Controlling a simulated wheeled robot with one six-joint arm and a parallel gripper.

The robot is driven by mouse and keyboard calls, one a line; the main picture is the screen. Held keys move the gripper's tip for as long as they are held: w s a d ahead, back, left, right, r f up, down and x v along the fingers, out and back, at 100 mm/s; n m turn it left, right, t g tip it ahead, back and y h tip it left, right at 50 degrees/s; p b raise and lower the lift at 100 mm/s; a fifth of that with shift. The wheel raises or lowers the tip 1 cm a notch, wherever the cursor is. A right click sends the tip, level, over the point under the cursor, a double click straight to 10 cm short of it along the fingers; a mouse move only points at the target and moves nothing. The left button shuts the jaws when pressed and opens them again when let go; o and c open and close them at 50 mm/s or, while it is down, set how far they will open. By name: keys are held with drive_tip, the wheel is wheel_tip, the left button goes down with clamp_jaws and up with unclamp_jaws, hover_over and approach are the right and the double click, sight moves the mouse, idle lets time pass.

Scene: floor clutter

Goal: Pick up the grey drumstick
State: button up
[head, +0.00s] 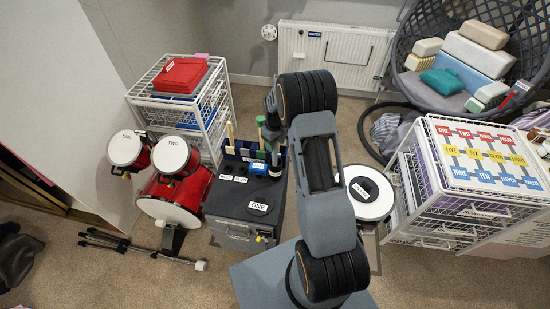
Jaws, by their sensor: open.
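My arm fills the middle of the head view. My gripper (271,132) shows small and dark at its far end, above the rear of the dark grey cabinet, partly covered by my arm. A dark blue holder (232,152) with upright sticks and tools stands on the rear of that cabinet. A slim grey stick (275,157) stands among them just below my gripper; it may be the grey drumstick, but it is too small to be sure. I see nothing held in the gripper. I cannot tell whether the gripper touches the stick.
The dark cabinet (228,205) carries labelled items. A red drum set (170,213) stands left of it, before a white wire rack (140,92). A round white drum (371,207) stands right of my arm. A white drawer rack (425,215) is further right.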

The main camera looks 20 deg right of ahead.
drive_tip(key=shift+c, duration=0.3)
clamp_jaws()
drive_tip(key=shift+r, duration=0.15)
